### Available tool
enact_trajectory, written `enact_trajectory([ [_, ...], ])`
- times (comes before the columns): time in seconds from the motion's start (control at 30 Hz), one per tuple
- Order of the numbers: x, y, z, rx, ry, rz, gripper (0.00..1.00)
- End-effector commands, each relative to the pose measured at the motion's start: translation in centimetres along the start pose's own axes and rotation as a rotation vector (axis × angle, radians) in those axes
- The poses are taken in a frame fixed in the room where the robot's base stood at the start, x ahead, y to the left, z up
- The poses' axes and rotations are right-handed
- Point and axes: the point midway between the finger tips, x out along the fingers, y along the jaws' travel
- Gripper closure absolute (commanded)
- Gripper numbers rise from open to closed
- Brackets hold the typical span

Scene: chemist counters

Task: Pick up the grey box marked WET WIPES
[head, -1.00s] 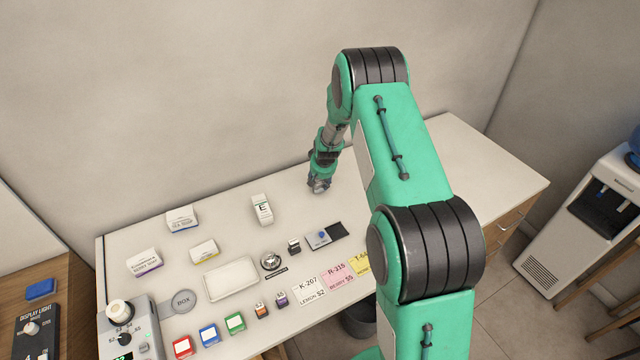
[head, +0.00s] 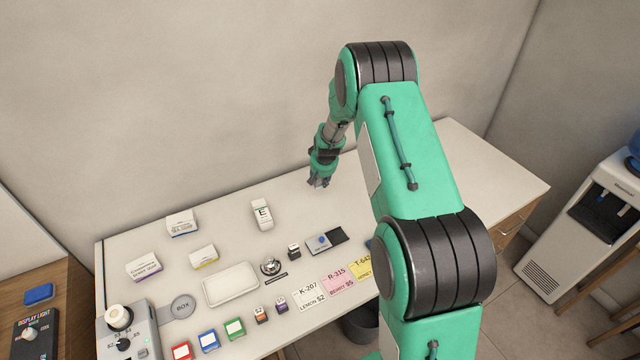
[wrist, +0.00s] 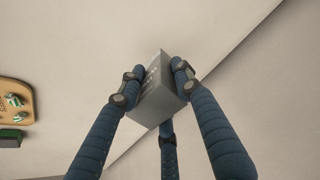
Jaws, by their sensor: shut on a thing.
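In the wrist view a grey box (wrist: 158,106) with faint, unreadable lettering is between the fingers of my gripper (wrist: 153,80). Fingers press on it from both sides, and a third finger is below it. My gripper is shut on this box. In the head view my gripper (head: 319,183) is over the back of the white counter (head: 440,190), right of the white box marked E (head: 262,214). The grey box is too small or hidden to make out there.
White boxes (head: 181,223) stand on the counter's left. A white tray (head: 231,284), a bell (head: 271,266) and price cards (head: 345,275) lie nearer the front. The counter right of my arm is clear. In the wrist view a wooden board (wrist: 16,98) shows at left.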

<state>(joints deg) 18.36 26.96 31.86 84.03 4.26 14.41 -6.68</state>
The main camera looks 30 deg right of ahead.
Motion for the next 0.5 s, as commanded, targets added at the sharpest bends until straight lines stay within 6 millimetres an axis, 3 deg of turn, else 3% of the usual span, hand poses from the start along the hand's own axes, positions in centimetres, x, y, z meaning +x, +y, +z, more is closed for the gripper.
enact_trajectory([
  [0.5, -4.1, -0.3, 8.4, 0.000, -0.005, 0.000, 0.95],
])
